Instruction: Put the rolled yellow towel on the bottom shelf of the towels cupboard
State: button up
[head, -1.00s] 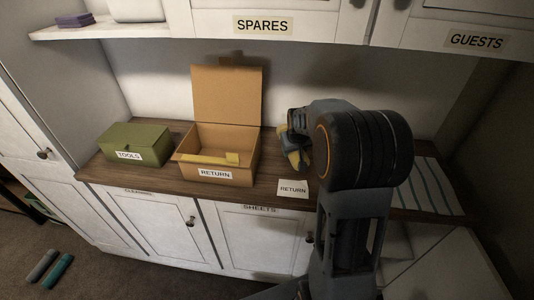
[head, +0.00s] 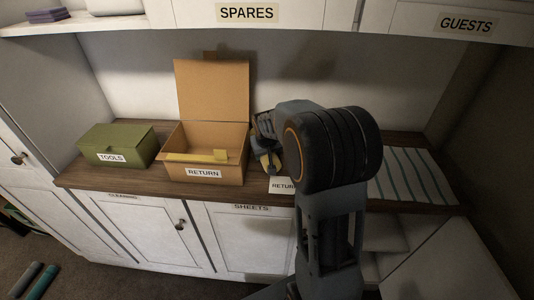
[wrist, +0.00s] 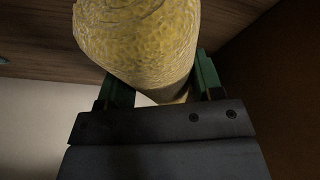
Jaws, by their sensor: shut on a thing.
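In the wrist view the yellow towel (wrist: 140,40) has a bumpy weave and sits between the green fingers (wrist: 160,88), filling the upper middle. Most of the towel is hidden by my arm in the head view. At the lower right, under the counter, an open cupboard (head: 388,235) shows pale contents, partly behind my arm. No towels label is readable.
The cardboard box (head: 235,170) marked RETURN stands open, with a flat yellow piece (head: 197,157) inside. A green TOOLS box (head: 117,147) is to its left. A striped cloth (head: 415,178) lies at the right of the counter. A white door (head: 445,265) juts out at lower right.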

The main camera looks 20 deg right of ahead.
jog(key=shift+f, duration=0.1)
jog(key=o, duration=1.1)
